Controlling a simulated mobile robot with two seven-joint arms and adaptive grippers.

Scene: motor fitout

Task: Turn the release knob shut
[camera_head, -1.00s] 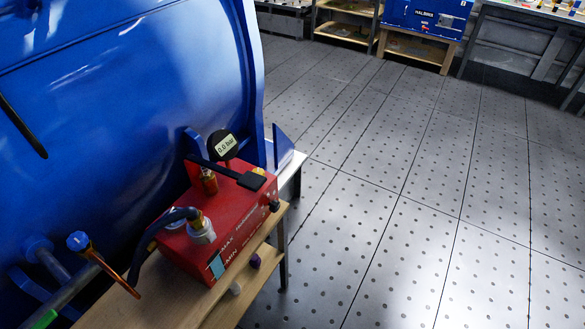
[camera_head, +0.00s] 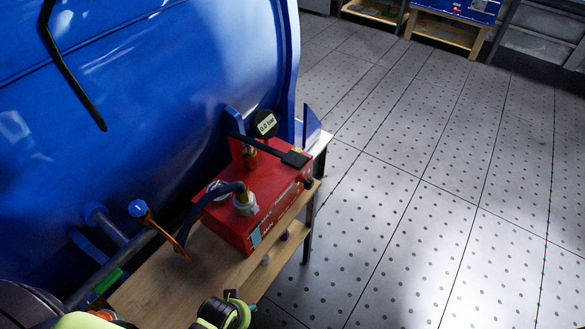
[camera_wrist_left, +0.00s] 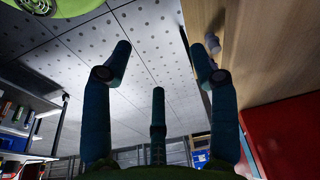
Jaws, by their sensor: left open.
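The red pump box (camera_head: 250,215) stands on a wooden bench in the head view, with a gauge (camera_head: 265,124) reading 0.0 bar, a black lever (camera_head: 270,150) and a hose fitting on top. A small dark knob (camera_head: 309,183) sits at its right end; I cannot tell for certain that it is the release knob. My left arm shows at the bottom left of the head view. In the left wrist view my left gripper (camera_wrist_left: 160,60) has its three fingers spread and empty, beside the bench and the red box (camera_wrist_left: 280,135).
The bench top (camera_head: 185,285) is bare in front of the box. A big blue tank (camera_head: 150,100) stands close behind it, with a blue-capped pipe (camera_head: 138,208). Small white and purple pieces (camera_head: 284,236) show at the bench's edge. The floor (camera_head: 420,220) at the right is clear.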

